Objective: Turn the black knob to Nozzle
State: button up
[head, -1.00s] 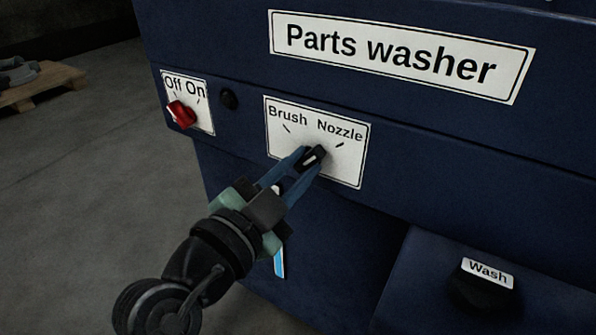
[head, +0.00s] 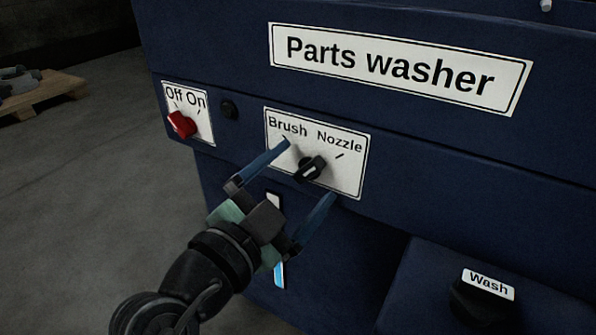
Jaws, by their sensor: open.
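The black knob (head: 312,168) sits on the white Brush/Nozzle plate (head: 350,182) on the front of the parts washer. Its long grip slants up to the right, towards the Nozzle tick (head: 340,155) rather than the Brush tick. A small pale mark shows on it. My gripper (head: 308,170) is open in front of the plate, with one blue finger up left of the knob and the other down right of it. Both fingers look apart from the knob, and nothing is held. How far the fingertips are from the plate is hard to tell.
A red Off/On knob (head: 181,124) and a small black button (head: 229,109) are to the left. A box with a Wash label (head: 488,284) juts out at the lower right. A wooden pallet (head: 45,92) lies on the floor at the far left.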

jog(key=b+v, duration=0.1)
jog(key=v, duration=0.5)
jog(key=shift+s+a, duration=0.25)
jog(key=shift+s, duration=0.05)
jog(key=shift+r, duration=0.1)
notch_tip(320, 180, up, 23)
jog(key=w+n+t+y+p, duration=0.3)
jog(key=n+t+y+p, duration=0.25)
jog(key=n+p, duration=0.35)
jog(key=s+d+r+n+t+y+p, duration=0.1)
jog(key=s+r+n+t+y+p, duration=0.3)
jog(key=r, duration=0.8)
jog(key=s+r+n+t+y+p, duration=0.15)
jog(key=s+r+t+p, duration=0.3)
jog(key=r, duration=0.65)
notch_tip(320, 180, up, 35)
jog(key=g+p, duration=0.1)
jog(key=p, duration=3.5)
jog(key=shift+r+n, duration=0.15)
jog(key=shift+n, duration=0.2)
jog(key=shift+w, duration=0.1)
